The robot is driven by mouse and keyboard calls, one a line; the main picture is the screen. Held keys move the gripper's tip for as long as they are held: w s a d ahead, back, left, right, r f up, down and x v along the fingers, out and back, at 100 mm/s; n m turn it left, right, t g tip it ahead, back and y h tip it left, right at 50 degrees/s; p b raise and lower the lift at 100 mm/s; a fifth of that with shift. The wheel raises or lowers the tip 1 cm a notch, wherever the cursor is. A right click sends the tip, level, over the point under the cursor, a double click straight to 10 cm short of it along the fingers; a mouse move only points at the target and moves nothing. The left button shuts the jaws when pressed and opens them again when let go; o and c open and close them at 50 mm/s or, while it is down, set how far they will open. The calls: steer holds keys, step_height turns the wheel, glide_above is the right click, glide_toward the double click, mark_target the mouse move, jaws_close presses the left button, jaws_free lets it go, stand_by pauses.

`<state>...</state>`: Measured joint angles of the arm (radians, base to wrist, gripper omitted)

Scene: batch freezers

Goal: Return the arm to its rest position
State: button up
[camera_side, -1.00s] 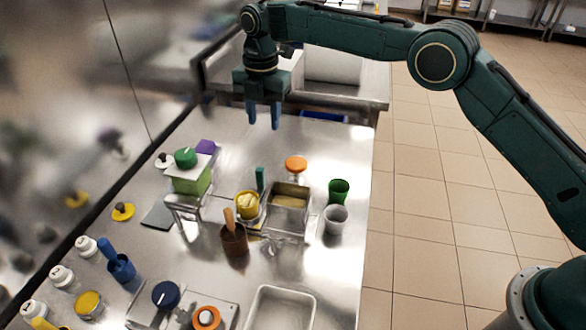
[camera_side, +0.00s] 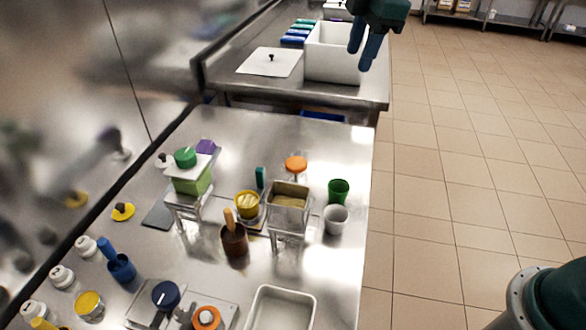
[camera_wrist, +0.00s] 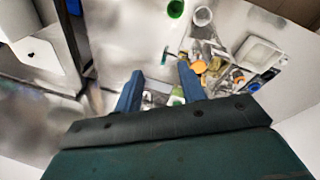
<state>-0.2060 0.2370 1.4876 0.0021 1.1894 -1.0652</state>
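My gripper (camera_side: 366,48) is at the top of the side view, raised in front of the white bin on the far counter. Its two blue fingers are apart with nothing between them. In the wrist view the fingers (camera_wrist: 158,88) are also spread and empty, above the steel table. The rest of my arm is mostly out of the side view, with only its base at the lower right.
The steel table (camera_side: 330,270) holds a green cup (camera_side: 339,190), a white cup (camera_side: 336,219), a metal container on a stand (camera_side: 288,207), a green-lidded block (camera_side: 190,180) and a white tray (camera_side: 281,308). The white bin (camera_side: 332,60) stands behind. Floor is clear at right.

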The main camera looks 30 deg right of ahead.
steer(key=s+d+r+m+t, duration=0.1)
steer(key=s+d+m, duration=0.25)
steer(key=s, duration=0.45)
steer(key=s+d+r+m+t, duration=0.1)
steer(key=s+d+m, duration=0.25)
steer(key=s, duration=0.35)
steer(key=s+d+f+m, duration=0.1)
steer(key=s+f+m, duration=0.2)
steer(key=s, duration=0.3)
steer(key=s+d+f+m+t, duration=0.1)
steer(key=s+f+m, duration=0.3)
steer(key=s, duration=0.3)
steer(key=shift+s+d+m+h, duration=0.25)
steer(key=shift+d+m+h, duration=0.05)
steer(key=shift+d, duration=0.05)
